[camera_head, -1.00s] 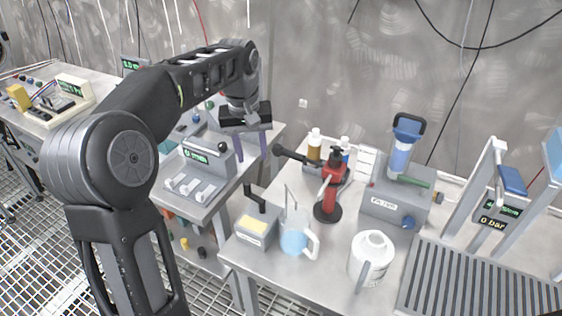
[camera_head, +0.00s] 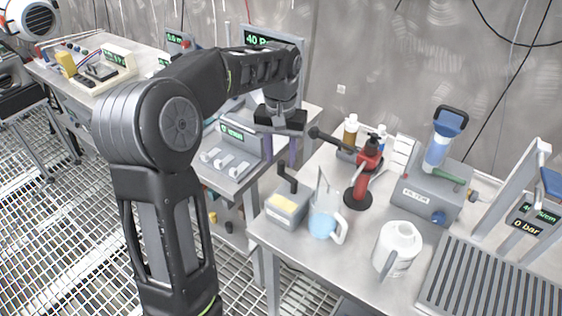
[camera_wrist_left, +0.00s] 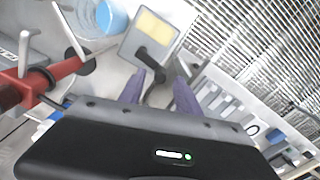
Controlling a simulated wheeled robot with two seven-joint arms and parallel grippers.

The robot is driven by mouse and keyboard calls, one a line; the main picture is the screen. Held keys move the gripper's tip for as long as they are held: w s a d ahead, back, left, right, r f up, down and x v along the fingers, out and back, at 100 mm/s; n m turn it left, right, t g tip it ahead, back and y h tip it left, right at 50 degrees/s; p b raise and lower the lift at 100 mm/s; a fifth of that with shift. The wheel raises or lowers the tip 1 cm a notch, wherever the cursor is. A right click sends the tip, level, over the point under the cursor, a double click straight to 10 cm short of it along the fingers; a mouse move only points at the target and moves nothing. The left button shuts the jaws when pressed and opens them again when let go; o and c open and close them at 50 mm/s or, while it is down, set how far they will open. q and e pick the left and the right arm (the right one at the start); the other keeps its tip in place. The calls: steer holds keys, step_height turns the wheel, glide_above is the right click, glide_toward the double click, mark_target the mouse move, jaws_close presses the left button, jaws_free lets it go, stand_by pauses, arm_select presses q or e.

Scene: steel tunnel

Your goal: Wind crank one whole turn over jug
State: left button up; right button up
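A jug (camera_head: 325,219) with pale blue liquid and a white handle stands upright on the steel table. Just left of it is a small grey box (camera_head: 282,212) with a yellow panel and a black bent handle (camera_head: 286,181). Behind the jug stands a red pump-like device (camera_head: 363,176) with a black arm and knob (camera_head: 316,133); I cannot tell which handle is the crank. My left gripper (camera_head: 280,162) is open above and behind the grey box. In the left wrist view the bent handle (camera_wrist_left: 151,60) lies before the parted fingertips (camera_wrist_left: 160,78); contact is unclear. My right gripper is out of view.
A white bottle (camera_head: 397,247) stands right of the jug, beside a ribbed grate (camera_head: 490,280). A grey box with a blue-topped cylinder (camera_head: 425,195) and small bottles (camera_head: 351,131) stand behind. A switch panel (camera_head: 228,163) is left of my gripper.

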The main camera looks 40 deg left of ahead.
mark_target(287, 177)
arm_select(q)
steer(key=shift+f, duration=1.45)
steer(key=shift+c, duration=0.6)
jaws_close()
